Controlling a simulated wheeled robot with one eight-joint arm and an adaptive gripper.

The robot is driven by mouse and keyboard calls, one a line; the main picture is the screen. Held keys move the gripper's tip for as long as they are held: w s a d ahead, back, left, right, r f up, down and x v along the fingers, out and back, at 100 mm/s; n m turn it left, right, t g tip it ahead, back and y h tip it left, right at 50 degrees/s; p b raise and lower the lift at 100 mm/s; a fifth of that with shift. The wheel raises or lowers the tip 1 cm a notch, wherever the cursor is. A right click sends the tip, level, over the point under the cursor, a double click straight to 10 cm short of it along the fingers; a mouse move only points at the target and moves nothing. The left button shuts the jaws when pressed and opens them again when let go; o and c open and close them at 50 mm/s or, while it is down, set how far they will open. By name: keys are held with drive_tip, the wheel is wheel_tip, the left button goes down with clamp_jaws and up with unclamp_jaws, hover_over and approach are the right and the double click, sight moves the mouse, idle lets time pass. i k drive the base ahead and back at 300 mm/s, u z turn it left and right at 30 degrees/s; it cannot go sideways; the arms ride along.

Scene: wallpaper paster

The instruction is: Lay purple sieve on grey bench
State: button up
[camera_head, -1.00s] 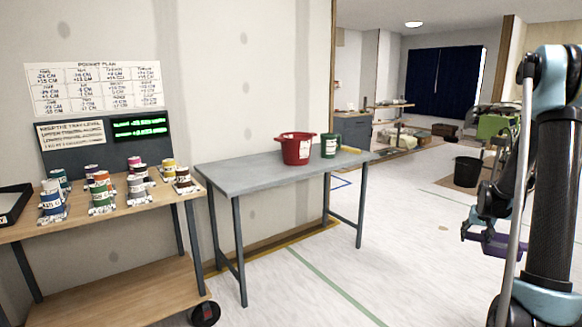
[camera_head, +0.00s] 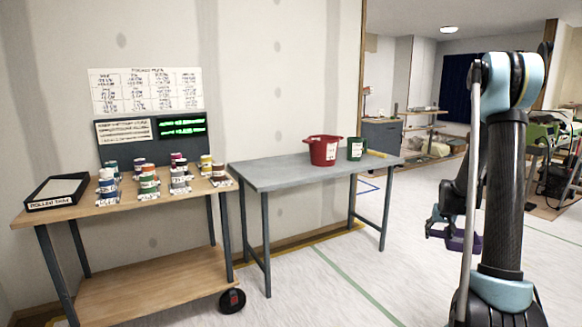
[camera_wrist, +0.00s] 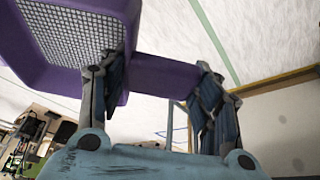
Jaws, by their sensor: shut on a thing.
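The purple sieve (camera_wrist: 125,15) fills the upper left of the wrist view, with a pale mesh inside a purple rim and a purple handle. My gripper (camera_wrist: 160,85) is shut on it, with one finger on each side of the purple handle. In the head view the sieve (camera_head: 461,241) is a small purple shape at the right, partly hidden by my arm, held above the floor. The grey bench (camera_head: 270,172) stands at the centre against the wall, well to the left of my gripper (camera_head: 440,222).
On the bench's right half stand a red bucket (camera_head: 323,151) and a dark green can (camera_head: 356,149), with a yellow strip (camera_head: 377,154) beside them. The bench's left half is bare. A wooden cart (camera_head: 80,209) with several paint cans and a black tray (camera_head: 57,192) stands left.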

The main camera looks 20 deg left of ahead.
sight(275, 173)
drive_tip(key=u, duration=0.65)
drive_tip(key=i, duration=1)
